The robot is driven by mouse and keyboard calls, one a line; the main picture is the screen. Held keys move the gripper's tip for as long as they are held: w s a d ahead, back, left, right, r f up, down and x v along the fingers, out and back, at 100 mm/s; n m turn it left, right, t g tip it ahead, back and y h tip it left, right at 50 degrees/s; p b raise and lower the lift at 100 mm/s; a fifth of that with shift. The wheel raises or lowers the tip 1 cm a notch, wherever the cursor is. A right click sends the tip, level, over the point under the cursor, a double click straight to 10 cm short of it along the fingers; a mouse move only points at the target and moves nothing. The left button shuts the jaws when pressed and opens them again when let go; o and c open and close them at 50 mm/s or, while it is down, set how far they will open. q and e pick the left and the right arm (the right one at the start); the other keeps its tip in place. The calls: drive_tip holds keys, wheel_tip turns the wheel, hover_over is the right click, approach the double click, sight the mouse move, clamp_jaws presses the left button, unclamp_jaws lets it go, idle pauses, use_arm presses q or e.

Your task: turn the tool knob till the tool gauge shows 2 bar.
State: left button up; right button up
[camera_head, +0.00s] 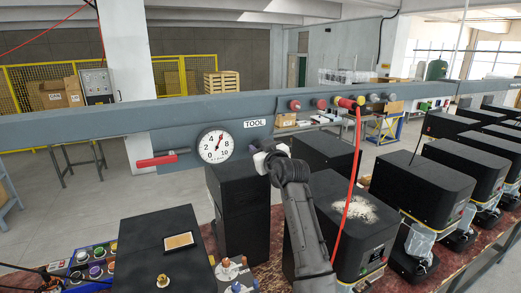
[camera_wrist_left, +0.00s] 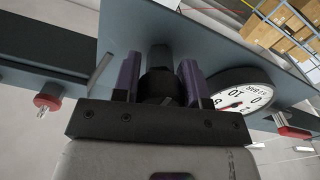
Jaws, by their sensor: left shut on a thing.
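The tool gauge (camera_head: 216,145) is a round white dial on the grey rail, left of and below the TOOL label (camera_head: 255,123). Its red needle points up and slightly right, near the 6; the exact value is hard to read. In the left wrist view the gauge (camera_wrist_left: 243,92) shows upside down, right of the fingers. My left gripper (camera_head: 264,147) is just right of the gauge. In the wrist view its purple-padded fingers (camera_wrist_left: 158,78) are shut around the dark tool knob (camera_wrist_left: 157,85). The knob is hidden behind my gripper in the head view. My right gripper is not in view.
A red-handled valve (camera_head: 157,160) sits left of the gauge. Several coloured couplings (camera_head: 320,103) line the rail at right, with a red hose (camera_head: 348,190) hanging down. Black machines (camera_head: 345,220) stand below on the bench, close to my arm.

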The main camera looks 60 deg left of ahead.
use_arm(q)
drive_tip(key=c, duration=0.3)
drive_tip(key=n+b, duration=1.5)
drive_tip(key=n, duration=0.8)
drive_tip(key=shift+r+n, duration=0.15)
drive_tip(key=shift+n, duration=0.45)
idle(0.3)
drive_tip(key=o, duration=0.9)
